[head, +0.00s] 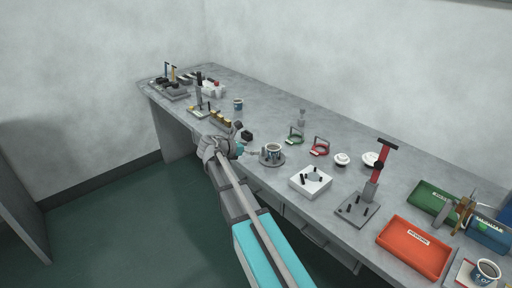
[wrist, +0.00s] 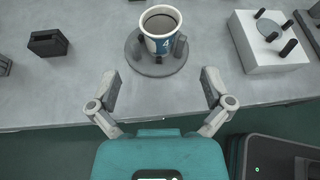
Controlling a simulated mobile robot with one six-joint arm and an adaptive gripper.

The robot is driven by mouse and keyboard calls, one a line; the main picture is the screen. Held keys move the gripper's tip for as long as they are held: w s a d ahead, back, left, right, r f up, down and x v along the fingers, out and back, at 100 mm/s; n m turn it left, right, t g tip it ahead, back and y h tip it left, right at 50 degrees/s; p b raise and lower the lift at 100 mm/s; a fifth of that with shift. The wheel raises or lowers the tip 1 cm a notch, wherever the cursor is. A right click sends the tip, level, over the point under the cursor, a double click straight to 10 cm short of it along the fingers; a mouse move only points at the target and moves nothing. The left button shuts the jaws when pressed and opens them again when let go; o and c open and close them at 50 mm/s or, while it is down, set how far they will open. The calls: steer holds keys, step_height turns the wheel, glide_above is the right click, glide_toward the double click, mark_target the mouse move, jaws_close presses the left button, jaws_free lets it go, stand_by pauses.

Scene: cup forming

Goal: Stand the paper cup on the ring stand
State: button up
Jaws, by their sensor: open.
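A paper cup (head: 273,148) with a blue band stands upright on a round grey stand (head: 272,163) with short posts around the cup. In the wrist view the cup (wrist: 160,20) shows its dark inside and a number 4 on its side. The stand's disc (wrist: 150,68) rests on the bench top. My gripper (wrist: 160,88) is open and empty, its two fingers apart on the near side of the stand, not touching the cup. In the head view my gripper (head: 252,152) is just left of the stand.
A white block with black pegs (head: 311,181) is right of the stand, and a small black holder (wrist: 48,42) is to its left. A red-topped press (head: 375,180), an orange tray (head: 415,247) and another cup (head: 486,271) stand farther right. The bench's front edge lies under my gripper.

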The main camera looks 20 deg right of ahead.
steer(key=shift+a+r, duration=0.15)
steer(key=shift+a, duration=0.15)
stand_by(0.5)
steer(key=shift+s, duration=0.15)
steer(key=s+a+f+m+g+y, duration=0.1)
steer(key=s+a+f+m+y, duration=0.3)
steer(key=s+m, duration=0.3)
steer(key=s+a+f+m+g+y, duration=0.1)
steer(key=s+a+f+m+y, duration=0.2)
steer(key=s+m, duration=0.4)
steer(key=s+a+f+m+g+y, duration=0.1)
steer(key=s+a+f+m+y, duration=0.3)
steer(key=s, duration=0.5)
steer(key=a+m+y, duration=0.2)
steer(key=m, duration=0.1)
steer(key=shift+f+m, duration=0.3)
